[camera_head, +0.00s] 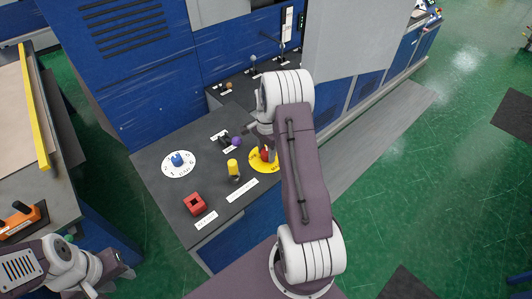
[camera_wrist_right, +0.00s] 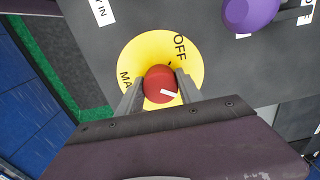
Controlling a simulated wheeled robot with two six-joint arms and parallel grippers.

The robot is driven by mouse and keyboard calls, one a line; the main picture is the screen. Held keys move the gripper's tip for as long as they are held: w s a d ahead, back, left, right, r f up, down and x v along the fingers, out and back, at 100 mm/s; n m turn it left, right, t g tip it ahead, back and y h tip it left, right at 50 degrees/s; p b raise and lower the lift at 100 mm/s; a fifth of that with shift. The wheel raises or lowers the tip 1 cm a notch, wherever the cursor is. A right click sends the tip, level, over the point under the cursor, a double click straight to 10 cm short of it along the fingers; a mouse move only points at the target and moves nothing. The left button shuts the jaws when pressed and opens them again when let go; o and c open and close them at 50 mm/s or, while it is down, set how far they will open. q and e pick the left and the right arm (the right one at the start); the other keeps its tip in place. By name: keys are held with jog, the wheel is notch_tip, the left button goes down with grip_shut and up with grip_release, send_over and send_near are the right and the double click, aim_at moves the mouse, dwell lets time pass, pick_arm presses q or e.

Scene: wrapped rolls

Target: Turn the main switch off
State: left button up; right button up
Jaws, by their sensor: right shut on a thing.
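The main switch is a red knob (camera_wrist_right: 160,82) on a yellow disc (camera_wrist_right: 131,53). In the right wrist view "OFF" is printed at the disc's upper right and part of another word at its lower left. The knob's white mark points to the lower right, not at "OFF". My right gripper (camera_wrist_right: 159,90) is shut on the knob, one finger on each side. In the head view the disc (camera_head: 257,163) is partly hidden by my right arm. My left gripper (camera_head: 128,270) is at the lower left, away from the panel; its jaw opening is unclear.
The dark panel (camera_head: 150,153) also holds a blue dial (camera_head: 177,159), a yellow knob (camera_head: 233,167), a red square piece (camera_head: 194,203) and a purple knob (camera_head: 236,142). Blue cabinets stand behind. A grey table (camera_head: 45,180) stands at the left.

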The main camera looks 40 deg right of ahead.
jog(key=n, duration=0.4)
jog(key=shift+n, duration=0.3)
jog(key=n+b, duration=0.1)
jog(key=n, duration=0.2)
jog(key=shift+d+n, duration=0.1)
jog(key=shift+n, duration=0.2)
jog(key=n, duration=0.4)
jog(key=shift+r+n, duration=0.1)
jog(key=shift+n, duration=1.9)
jog(key=o, duration=1.1)
jog(key=shift+w, duration=0.1)
jog(key=o, duration=0.3)
